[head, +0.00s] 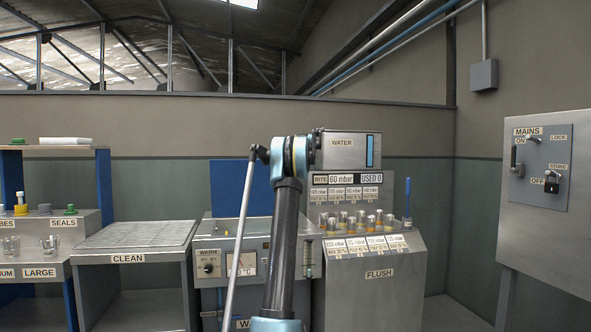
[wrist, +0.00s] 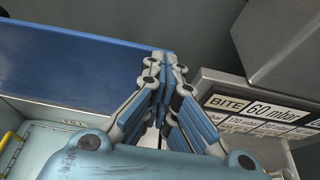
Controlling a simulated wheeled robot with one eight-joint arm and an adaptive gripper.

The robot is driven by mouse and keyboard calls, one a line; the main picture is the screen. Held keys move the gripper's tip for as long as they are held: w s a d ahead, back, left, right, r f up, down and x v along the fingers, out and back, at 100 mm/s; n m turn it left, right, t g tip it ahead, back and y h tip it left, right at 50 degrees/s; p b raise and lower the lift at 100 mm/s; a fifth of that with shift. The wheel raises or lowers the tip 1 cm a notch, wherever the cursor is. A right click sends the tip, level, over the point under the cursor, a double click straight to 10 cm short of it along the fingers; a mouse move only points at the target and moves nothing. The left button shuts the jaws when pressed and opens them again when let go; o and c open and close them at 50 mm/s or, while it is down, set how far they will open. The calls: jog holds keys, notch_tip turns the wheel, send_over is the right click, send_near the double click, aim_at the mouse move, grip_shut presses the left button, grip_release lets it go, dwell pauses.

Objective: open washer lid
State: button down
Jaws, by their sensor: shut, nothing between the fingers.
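The washer (head: 208,262) stands in the middle of the head view, a grey cabinet with a WARM dial and a gauge. A flat blue panel (head: 229,188) stands upright at its back. I cannot tell whether this panel is the lid or a backboard. In the wrist view the blue panel (wrist: 85,62) fills the upper left. My gripper (wrist: 164,58) is shut and empty, its fingertips by the panel's right end; I cannot tell whether they touch it. A pale surface with a yellow handle (wrist: 9,141) shows at the lower left. My arm hides part of the washer.
The FLUSH cabinet (head: 377,284) with label plates and several small cups stands close at right, under the WATER box (head: 346,151). The CLEAN rack (head: 133,236) is at left. The MAINS panel (head: 541,168) is on the far right. The space above the rack is free.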

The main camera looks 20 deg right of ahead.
jog(key=shift+w+d+r, duration=0.15)
jog(key=shift+w+r, duration=0.05)
jog(key=shift+w, duration=0.65)
jog(key=s+a+r, duration=0.1)
jog(key=s+r, duration=0.3)
jog(key=r, duration=0.5)
